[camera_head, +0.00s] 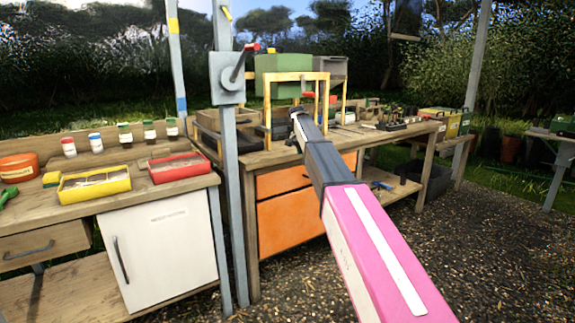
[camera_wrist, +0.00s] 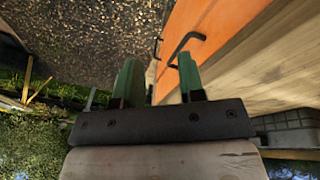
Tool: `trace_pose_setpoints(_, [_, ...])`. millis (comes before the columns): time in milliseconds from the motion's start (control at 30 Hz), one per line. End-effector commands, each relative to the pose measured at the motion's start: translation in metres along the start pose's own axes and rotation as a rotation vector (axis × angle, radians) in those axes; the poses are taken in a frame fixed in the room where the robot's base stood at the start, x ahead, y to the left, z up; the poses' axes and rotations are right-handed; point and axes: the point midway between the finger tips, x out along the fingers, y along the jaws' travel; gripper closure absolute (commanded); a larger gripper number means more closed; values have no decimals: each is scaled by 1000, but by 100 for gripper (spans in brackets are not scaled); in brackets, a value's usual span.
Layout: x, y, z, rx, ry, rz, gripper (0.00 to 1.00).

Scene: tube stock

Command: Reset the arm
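My arm (camera_head: 370,235) reaches from the bottom right of the head view toward the wooden workbench, with pink, white and dark grey links. Its far end overlaps the bench's front edge in the picture. The fingers are too small to make out there. In the wrist view my gripper (camera_wrist: 159,75) shows two green fingers standing apart, with nothing held between them. Behind the fingers are gravel ground and an orange cabinet front with a black handle (camera_wrist: 187,45). I cannot tell how far the fingers are from the handle.
The workbench has orange drawers (camera_head: 285,221). A grey post (camera_head: 232,190) stands left of my arm. On the left bench are a yellow tray (camera_head: 95,190), a red tray (camera_head: 179,172) and several small jars; a white cabinet door (camera_head: 165,250) is below. Gravel (camera_head: 480,240) on the right is open.

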Motion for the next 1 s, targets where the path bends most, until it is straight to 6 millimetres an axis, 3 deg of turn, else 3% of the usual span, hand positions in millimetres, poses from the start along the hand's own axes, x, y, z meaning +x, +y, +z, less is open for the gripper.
trace_pose_setpoints(33, [30, 18, 27, -24, -13, -2, 64])
trace_pose_setpoints(200, [113, 58, 89, -117, -47, -26, 64])
trace_pose_setpoints(500, [224, 134, 212, -264, -101, -80, 64])
trace_pose_setpoints(800, [292, 210, 342, -389, -143, -142, 64])
trace_pose_setpoints(1000, [310, 240, 396, -440, -156, -173, 64])
